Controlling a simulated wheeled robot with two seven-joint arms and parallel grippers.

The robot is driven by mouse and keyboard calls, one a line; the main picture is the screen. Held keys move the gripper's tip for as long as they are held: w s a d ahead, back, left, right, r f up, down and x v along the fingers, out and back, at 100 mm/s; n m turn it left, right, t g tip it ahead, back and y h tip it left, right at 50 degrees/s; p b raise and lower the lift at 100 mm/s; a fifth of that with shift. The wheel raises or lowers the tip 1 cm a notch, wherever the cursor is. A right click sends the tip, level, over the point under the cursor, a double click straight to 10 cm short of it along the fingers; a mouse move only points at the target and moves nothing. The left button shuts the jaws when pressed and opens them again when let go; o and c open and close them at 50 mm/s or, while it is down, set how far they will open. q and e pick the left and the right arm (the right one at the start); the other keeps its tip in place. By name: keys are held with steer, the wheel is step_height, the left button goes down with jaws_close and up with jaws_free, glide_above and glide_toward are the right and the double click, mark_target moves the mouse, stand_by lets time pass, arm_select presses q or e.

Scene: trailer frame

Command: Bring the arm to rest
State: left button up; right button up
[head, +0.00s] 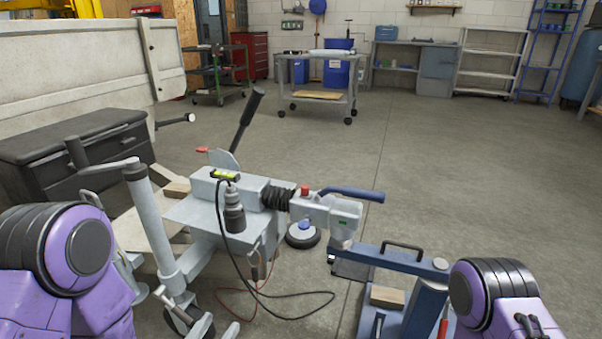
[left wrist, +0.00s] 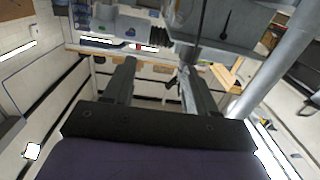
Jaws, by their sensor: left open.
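My left arm (head: 65,250) shows as a purple and black link at the lower left of the head view. Its gripper cannot be made out there. In the left wrist view my left gripper (left wrist: 157,67) has its two dark fingers apart, with nothing held between them. Grey trailer parts (left wrist: 225,22) lie beyond the fingers at the top of that view; I cannot tell the distance. My right arm (head: 500,295) shows as a purple link at the lower right of the head view. The right gripper is out of view.
The grey trailer tongue (head: 230,190) with a jack post (head: 152,220) stands close ahead. A blue jack (head: 400,265) stands to the right. A dark toolbox (head: 75,150) is at left. The floor (head: 480,180) is clear at right.

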arm_select(q)
steer(key=s+a+f+n+g+y, duration=0.2)
steer(key=a+f+n+g, duration=0.1)
steer(key=f, duration=0.4)
steer(key=s+a+f+n+g+y, duration=0.2)
steer(key=s+f+g, duration=0.1)
steer(key=f, duration=0.4)
steer(key=s+a+f+n+g+y+b, duration=0.2)
steer(key=s+a+f+g, duration=0.2)
steer(key=s+f, duration=0.3)
steer(key=s+a+f+n+g+y+b, duration=0.25)
steer(key=s+f+g, duration=0.2)
steer(key=s, duration=0.45)
step_height(320, 180, up, 37)
steer(key=a+p, duration=0.1)
steer(key=p, duration=3.8)
steer(key=shift+s+a+f+n+t, duration=0.2)
steer(key=shift+a+n+t, duration=0.15)
steer(key=shift+t, duration=0.1)
arm_select(e)
step_height(320, 180, up, 34)
steer(key=shift+w+d, duration=0.15)
steer(key=shift+w, duration=0.2)
steer(key=shift+r, duration=0.1)
